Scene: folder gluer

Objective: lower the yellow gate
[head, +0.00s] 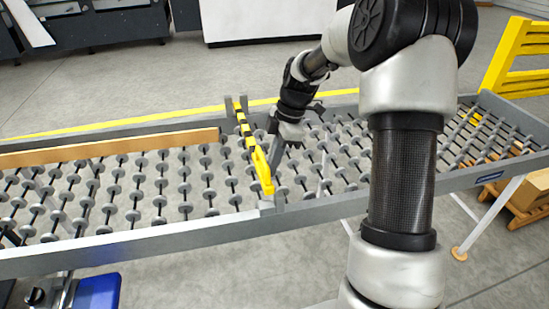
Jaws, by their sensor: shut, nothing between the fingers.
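The yellow gate (248,143) is a narrow yellow bar with dark marks. It spans the roller conveyor (150,240) from the far rail to the near rail, between grey posts. From this view I cannot tell how high it stands above the rollers. My gripper (272,153) is just right of the gate, over the rollers, pointing down. It is shut with nothing in it. It is close to the gate's right side; I cannot tell whether it touches it. My arm hides part of the conveyor on the right.
A long tan cardboard strip (110,149) lies along the conveyor left of the gate. A yellow barrier (518,55) stands at the far right, above a pallet with a box (530,190). A blue object (97,293) sits at the lower left. Grey floor lies beyond the conveyor.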

